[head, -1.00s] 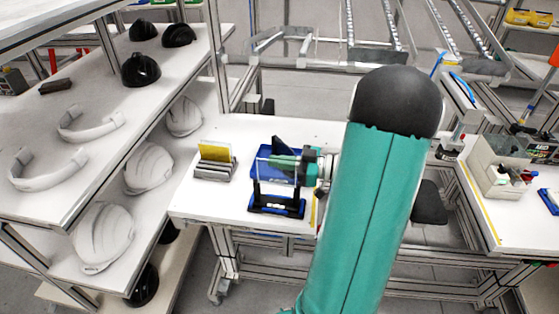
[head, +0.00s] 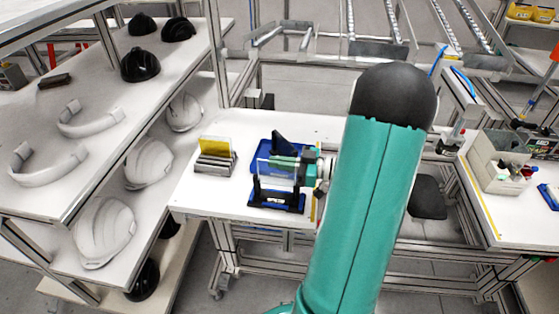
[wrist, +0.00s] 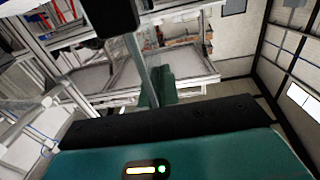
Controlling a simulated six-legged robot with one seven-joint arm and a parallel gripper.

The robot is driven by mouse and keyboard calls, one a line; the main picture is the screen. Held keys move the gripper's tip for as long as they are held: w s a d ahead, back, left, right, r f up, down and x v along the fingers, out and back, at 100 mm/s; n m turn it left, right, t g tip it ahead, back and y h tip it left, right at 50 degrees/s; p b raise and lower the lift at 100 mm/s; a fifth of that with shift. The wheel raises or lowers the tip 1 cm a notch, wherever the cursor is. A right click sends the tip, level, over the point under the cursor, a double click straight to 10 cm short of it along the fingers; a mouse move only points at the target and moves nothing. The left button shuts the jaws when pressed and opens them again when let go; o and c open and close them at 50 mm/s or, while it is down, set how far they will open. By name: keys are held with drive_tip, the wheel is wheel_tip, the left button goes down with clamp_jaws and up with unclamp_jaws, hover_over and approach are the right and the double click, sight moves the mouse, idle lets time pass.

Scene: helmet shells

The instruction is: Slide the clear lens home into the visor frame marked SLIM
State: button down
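A blue and black stand (head: 277,203) with two upright posts is on the white bench in the head view; I take it to be the visor frame. Its SLIM marking is too small to read. My teal gripper (head: 287,162) reaches in from the right, just above and behind the posts. A faint clear panel (head: 262,171), seemingly the lens, shows at the posts, in front of my gripper. I cannot tell whether it touches the frame or how the fingers meet it. The wrist view shows my teal gripper body and a black block, with no clear grip.
A grey rack (head: 214,165) holding a yellow panel (head: 214,147) stands to the left. A blue tray (head: 262,149) lies behind my gripper. Shelves at left hold white helmet shells (head: 103,232) and black ones (head: 140,65). Bare bench (head: 310,122) shows at the back.

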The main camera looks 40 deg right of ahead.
sight(280, 174)
drive_tip(key=shift+f, duration=2.1)
drive_tip(key=c, duration=1.6)
unclamp_jaws()
drive_tip(key=shift+o, duration=0.2)
drive_tip(key=shift+s+d, duration=0.1)
drive_tip(key=v, duration=1.3)
drive_tip(key=shift+s+d, duration=0.15)
drive_tip(key=shift+s, duration=0.1)
drive_tip(key=shift+r, duration=0.1)
